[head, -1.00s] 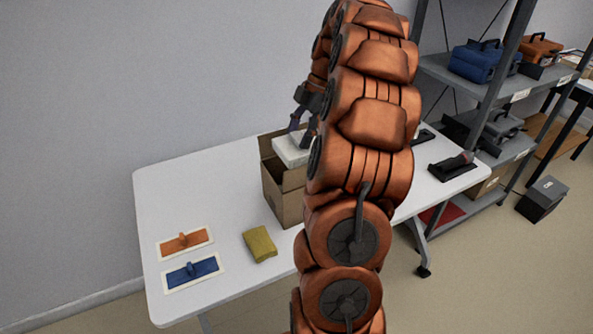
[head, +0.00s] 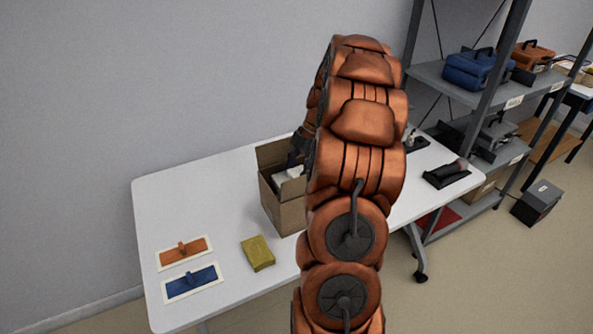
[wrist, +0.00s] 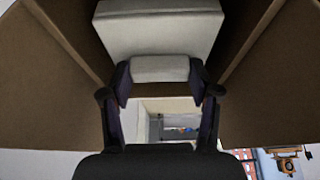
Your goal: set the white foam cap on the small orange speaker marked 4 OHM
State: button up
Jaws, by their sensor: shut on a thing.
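The white foam cap (wrist: 158,35) is a pale block with a raised grip; in the wrist view my gripper (wrist: 160,70) is shut on that grip. In the head view the cap (head: 290,173) shows as a small white patch inside the open cardboard box (head: 283,212), with my gripper (head: 298,155) dark above it and partly behind my arm. Brown box walls (wrist: 62,85) stand on both sides of the cap in the wrist view. I cannot make out the small orange speaker or a 4 OHM mark; what lies under the cap is hidden.
A black tool (head: 447,173) lies at the right. A grey shelf (head: 440,85) stands beyond. The table's left part is mostly clear.

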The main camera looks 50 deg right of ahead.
jog(key=shift+f+b, duration=0.65)
jog(key=shift+b, duration=0.25)
jog(key=o, duration=0.8)
jog(key=shift+o, duration=0.2)
jog(key=shift+r, duration=0.1)
jog(key=shift+d+r+p, duration=0.1)
jog(key=shift+r+p, duration=0.65)
jog(key=shift+p, duration=0.1)
jog(key=b+v, duration=0.2)
jog(key=v, duration=0.9)
jog(key=shift+r+b, duration=0.3)
jog(key=shift+s, duration=0.1)
